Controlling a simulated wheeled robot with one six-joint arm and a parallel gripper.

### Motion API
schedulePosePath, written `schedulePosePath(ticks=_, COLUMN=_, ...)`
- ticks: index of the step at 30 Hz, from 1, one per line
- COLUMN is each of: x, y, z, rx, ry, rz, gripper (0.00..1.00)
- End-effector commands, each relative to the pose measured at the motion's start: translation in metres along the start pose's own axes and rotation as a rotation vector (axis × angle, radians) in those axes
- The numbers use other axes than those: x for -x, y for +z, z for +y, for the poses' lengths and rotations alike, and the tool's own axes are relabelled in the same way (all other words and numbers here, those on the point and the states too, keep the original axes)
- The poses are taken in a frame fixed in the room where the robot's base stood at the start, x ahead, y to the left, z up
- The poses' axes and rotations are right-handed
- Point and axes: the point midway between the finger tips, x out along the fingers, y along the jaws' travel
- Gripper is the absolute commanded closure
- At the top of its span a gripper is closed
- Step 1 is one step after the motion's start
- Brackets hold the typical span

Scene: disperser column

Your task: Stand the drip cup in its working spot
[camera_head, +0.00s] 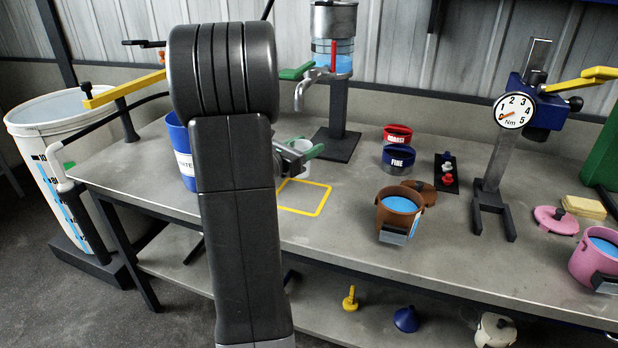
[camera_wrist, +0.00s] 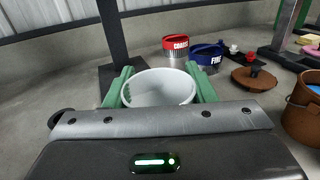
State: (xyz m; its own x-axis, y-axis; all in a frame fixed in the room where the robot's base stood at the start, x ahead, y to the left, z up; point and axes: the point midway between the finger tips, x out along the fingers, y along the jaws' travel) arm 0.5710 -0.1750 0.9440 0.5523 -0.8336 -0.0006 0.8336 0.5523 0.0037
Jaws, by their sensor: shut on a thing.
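The white cup (camera_wrist: 160,88), seemingly the drip cup, sits upright between the green fingers of my gripper (camera_wrist: 160,72), which is shut on it. In the head view the cup (camera_head: 302,170) shows only partly, behind my arm and gripper (camera_head: 305,146).
A blue container (camera_head: 181,145) stands left of my arm. Red COARSE (camera_head: 398,135) and blue FINE (camera_head: 398,160) rings, a brown pot (camera_head: 399,218) and a dial stand (camera_head: 492,190) are to the right. The yellow outline's visible interior is clear.

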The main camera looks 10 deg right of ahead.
Motion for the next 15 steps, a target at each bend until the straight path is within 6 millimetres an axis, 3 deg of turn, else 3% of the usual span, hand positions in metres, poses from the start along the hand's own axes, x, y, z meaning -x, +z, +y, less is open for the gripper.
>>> schedulePosePath(ticks=3, x=0.000, y=-0.022, z=-0.001, rx=0.003, ry=-0.001, rz=0.002, gripper=0.71)
schedulePosePath(ticks=10, x=0.000, y=-0.040, z=0.000, rx=0.002, ry=0.000, rz=0.000, gripper=0.71)
schedulePosePath(ticks=15, x=0.000, y=-0.065, z=0.000, rx=0.002, ry=-0.001, rz=0.001, gripper=0.71)
